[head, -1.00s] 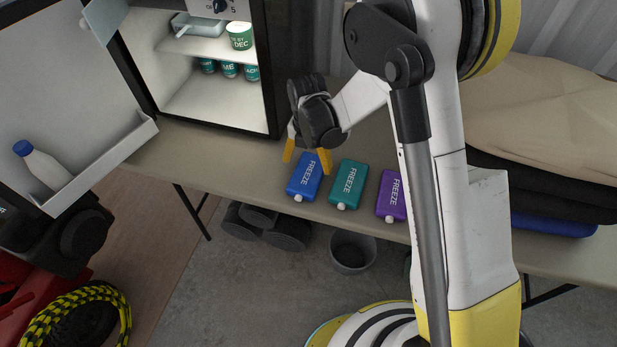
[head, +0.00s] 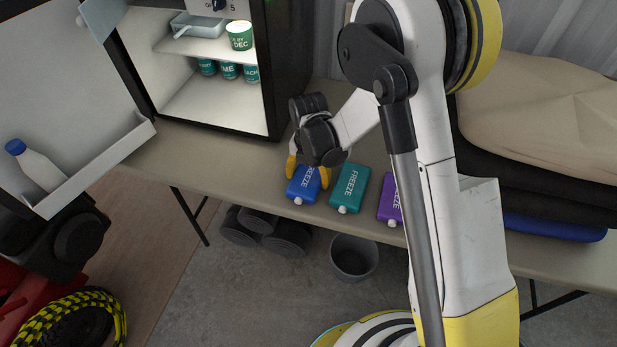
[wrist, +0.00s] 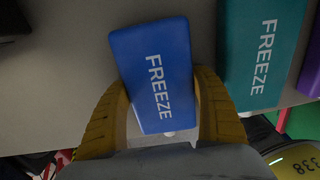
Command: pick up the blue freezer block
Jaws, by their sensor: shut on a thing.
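The blue freezer block (head: 303,188) lies flat on the table, to the left of the teal block. My gripper (head: 307,174) is lowered over it, its yellow fingers on either side of the block. In the wrist view the blue block (wrist: 152,75) sits between the two curved fingers of my gripper (wrist: 160,110), which press on its sides near its capped end. The far part of the block extends beyond the fingers. In the head view the gripper's body hides the block's far end.
An open fridge (head: 215,95) holds cups and a tray at the back left. The table (head: 215,165) is bare left of the blue block.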

